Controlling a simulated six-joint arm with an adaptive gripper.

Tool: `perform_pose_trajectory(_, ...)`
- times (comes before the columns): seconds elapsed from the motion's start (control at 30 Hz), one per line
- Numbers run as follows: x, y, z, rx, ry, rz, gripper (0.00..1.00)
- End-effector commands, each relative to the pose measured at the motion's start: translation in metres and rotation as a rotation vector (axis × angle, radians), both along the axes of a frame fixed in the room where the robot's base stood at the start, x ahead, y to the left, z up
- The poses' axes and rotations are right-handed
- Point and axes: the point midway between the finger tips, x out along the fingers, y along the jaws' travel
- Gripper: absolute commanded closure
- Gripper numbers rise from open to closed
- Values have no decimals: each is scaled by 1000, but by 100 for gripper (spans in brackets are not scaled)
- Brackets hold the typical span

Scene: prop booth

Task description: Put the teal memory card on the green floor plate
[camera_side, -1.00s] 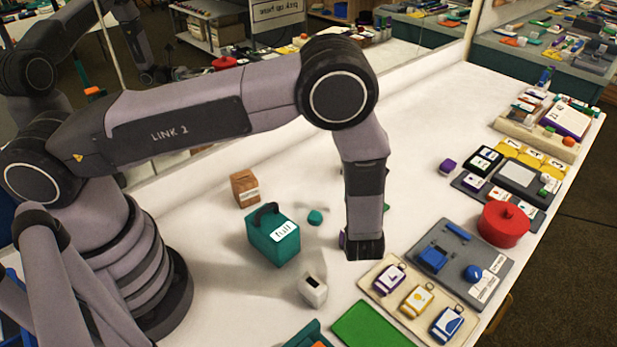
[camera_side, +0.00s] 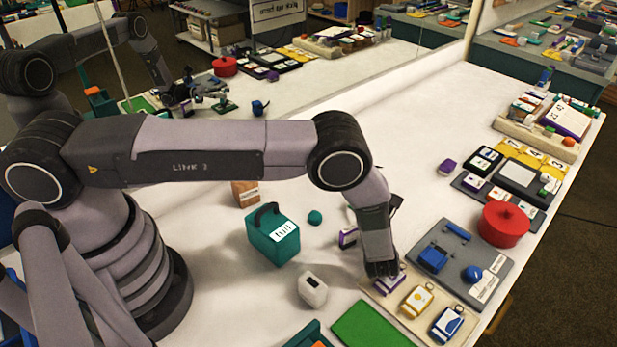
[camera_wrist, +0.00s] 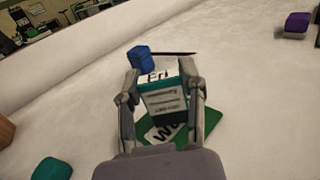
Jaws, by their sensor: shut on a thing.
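My gripper (camera_side: 382,270) hangs over the far-left edge of the beige tray, by a purple and white tag. In the wrist view my gripper (camera_wrist: 162,90) has its fingers on both sides of a teal card (camera_wrist: 168,84) with white lettered labels, and is shut on it. The card is hidden in the side view.
The beige tray (camera_side: 373,294) holds several tags beside the plate. A white block (camera_side: 313,291), teal box (camera_side: 272,238), teal lump (camera_side: 315,217) and wooden block (camera_side: 245,193) stand to the left. A grey board (camera_side: 478,255) and red pot (camera_side: 503,224) stand to the right.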

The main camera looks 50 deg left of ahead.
Motion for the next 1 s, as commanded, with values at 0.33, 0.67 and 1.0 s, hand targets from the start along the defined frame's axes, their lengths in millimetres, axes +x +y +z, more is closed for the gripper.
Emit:
perform_pose_trajectory(0.33,0,0,-2,0,0,0,34)
perform_pose_trajectory(0.67,0,0,2,-1,-1,0,34)
perform_pose_trajectory(1.0,-35,-37,16,-3,-4,0,34)
